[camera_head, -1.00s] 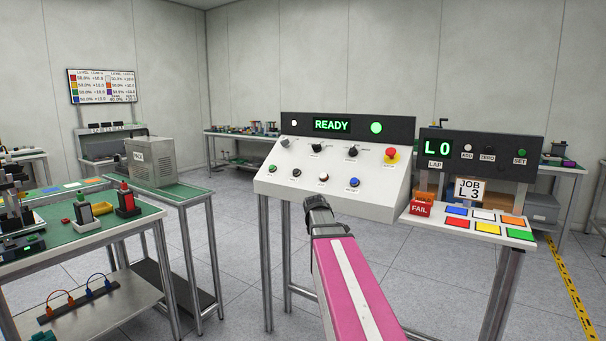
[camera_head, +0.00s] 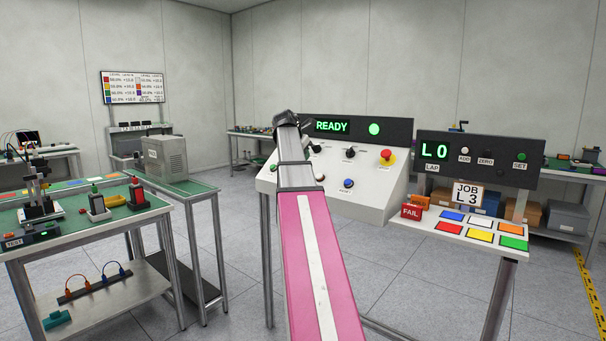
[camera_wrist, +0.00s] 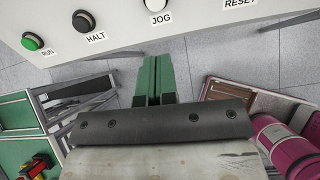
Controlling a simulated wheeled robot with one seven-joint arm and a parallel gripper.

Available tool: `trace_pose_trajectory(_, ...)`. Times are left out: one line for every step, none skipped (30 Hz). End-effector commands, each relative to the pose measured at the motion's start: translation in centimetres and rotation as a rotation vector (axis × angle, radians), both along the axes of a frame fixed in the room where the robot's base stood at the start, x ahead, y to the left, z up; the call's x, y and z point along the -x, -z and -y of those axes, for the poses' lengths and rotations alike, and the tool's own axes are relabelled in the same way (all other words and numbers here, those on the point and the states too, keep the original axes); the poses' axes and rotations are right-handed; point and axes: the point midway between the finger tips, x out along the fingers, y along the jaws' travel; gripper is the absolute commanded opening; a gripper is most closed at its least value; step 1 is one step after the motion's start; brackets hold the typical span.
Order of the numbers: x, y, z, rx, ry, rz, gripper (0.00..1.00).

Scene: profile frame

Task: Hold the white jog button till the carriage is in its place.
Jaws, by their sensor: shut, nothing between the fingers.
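The white jog button (camera_wrist: 155,4) shows at the top edge of the wrist view, above its JOG label. In the head view the white button (camera_head: 319,178) sits low on the sloped console, just right of my arm. My gripper (camera_wrist: 154,62) is shut and empty. Its green fingers point toward the console, below the JOG label, and look apart from the button. I cannot make out a carriage.
The green RUN button (camera_wrist: 32,41) and black HALT button (camera_wrist: 83,20) lie left of JOG. A red emergency knob (camera_head: 387,157) and a blue button (camera_head: 348,183) are also on the console. A counter panel (camera_head: 478,157) reads L0; a card (camera_head: 467,194) reads JOB L 3.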

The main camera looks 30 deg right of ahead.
Motion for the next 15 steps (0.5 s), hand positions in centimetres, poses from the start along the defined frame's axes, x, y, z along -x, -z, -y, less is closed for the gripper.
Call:
trace_pose_trajectory(0.0, -0.9, 0.5, 0.011, -0.01, -0.009, 0.0)
trace_pose_trajectory(0.1, -1.3, 0.6, 0.018, -0.017, -0.014, 0.0)
trace_pose_trajectory(0.2, -1.6, 0.8, 0.024, -0.024, -0.021, 0.0)
trace_pose_trajectory(0.2, -1.8, 0.9, 0.027, -0.027, -0.025, 0.0)
trace_pose_trajectory(0.3, -1.9, 1.0, 0.031, -0.03, -0.027, 0.0)
trace_pose_trajectory(0.3, -2.0, 1.0, 0.033, -0.033, -0.029, 0.0)
trace_pose_trajectory(0.3, -2.0, 1.0, 0.033, -0.034, -0.031, 0.0)
trace_pose_trajectory(0.3, -2.0, 1.0, 0.034, -0.035, -0.032, 0.0)
trace_pose_trajectory(0.3, -2.0, 1.0, 0.034, -0.035, -0.032, 0.0)
trace_pose_trajectory(0.3, -2.0, 1.0, 0.034, -0.035, -0.032, 0.0)
trace_pose_trajectory(0.3, -2.0, 1.0, 0.033, -0.036, -0.031, 0.0)
trace_pose_trajectory(0.3, -2.0, 1.0, 0.033, -0.036, -0.031, 0.0)
trace_pose_trajectory(0.3, -2.0, 1.0, 0.033, -0.036, -0.031, 0.0)
trace_pose_trajectory(0.3, -2.0, 1.0, 0.033, -0.035, -0.031, 0.0)
trace_pose_trajectory(0.3, -2.0, 1.0, 0.033, -0.035, -0.031, 0.0)
